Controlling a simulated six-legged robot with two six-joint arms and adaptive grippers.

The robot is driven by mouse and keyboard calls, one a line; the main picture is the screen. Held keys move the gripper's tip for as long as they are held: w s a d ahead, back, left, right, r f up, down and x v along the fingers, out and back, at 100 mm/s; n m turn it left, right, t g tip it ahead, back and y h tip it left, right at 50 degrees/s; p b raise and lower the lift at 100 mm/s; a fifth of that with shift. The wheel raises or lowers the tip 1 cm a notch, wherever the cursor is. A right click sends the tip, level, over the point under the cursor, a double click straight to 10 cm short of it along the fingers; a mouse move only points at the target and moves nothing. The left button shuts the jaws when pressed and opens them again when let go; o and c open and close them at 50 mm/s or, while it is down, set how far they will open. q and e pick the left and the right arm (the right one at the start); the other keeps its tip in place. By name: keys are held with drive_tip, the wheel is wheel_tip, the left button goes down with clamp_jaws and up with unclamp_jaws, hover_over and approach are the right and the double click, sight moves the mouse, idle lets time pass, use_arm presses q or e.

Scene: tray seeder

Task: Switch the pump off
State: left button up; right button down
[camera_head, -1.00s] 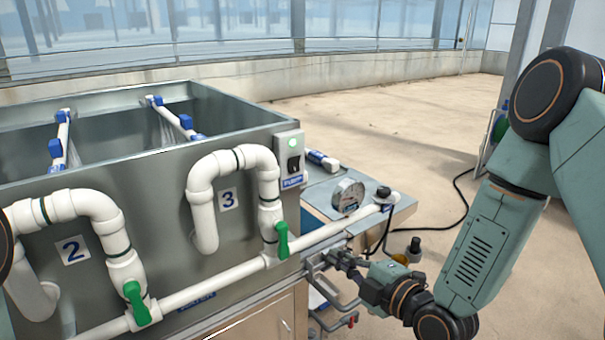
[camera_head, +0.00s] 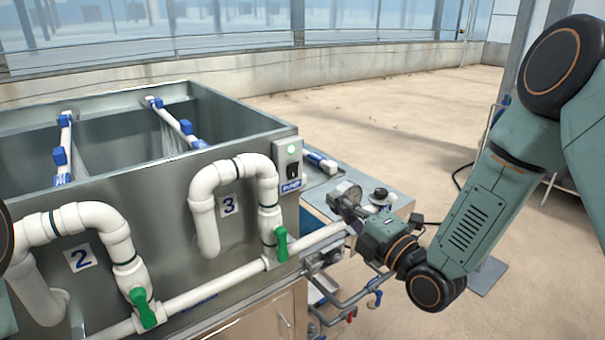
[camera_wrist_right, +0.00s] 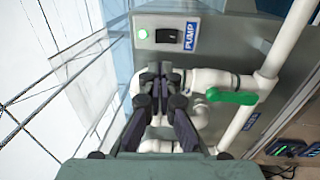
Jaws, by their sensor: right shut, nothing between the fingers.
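The pump switch box (camera_head: 288,165) is a grey housing on the corner of the metal tank. It has a lit green lamp (camera_wrist_right: 142,34), a black rocker switch (camera_wrist_right: 166,36) and a blue "PUMP" label (camera_wrist_right: 190,36). The lamp and switch also show small in the head view. My right gripper (camera_head: 346,207) is shut and empty, to the right of and below the box, by the round gauge. In the right wrist view its fingertips (camera_wrist_right: 160,72) point toward the box and appear apart from the switch. My left gripper is not in view.
White pipes with green valve handles (camera_head: 281,243) run along the tank front (camera_head: 170,225). A round gauge (camera_head: 344,195) and a black-topped knob (camera_head: 380,194) stand on the side shelf. Metal pipework lies below my right gripper. Open floor lies behind and to the right.

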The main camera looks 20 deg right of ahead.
sight(293, 166)
drive_tip(key=p+x, duration=0.1)
drive_tip(key=x, duration=1.1)
drive_tip(key=shift+a, duration=0.1)
drive_tip(key=shift+s, duration=0.1)
drive_tip(key=shift+w, duration=0.25)
drive_tip(key=shift+r, duration=0.2)
drive_tip(key=shift+w, duration=0.1)
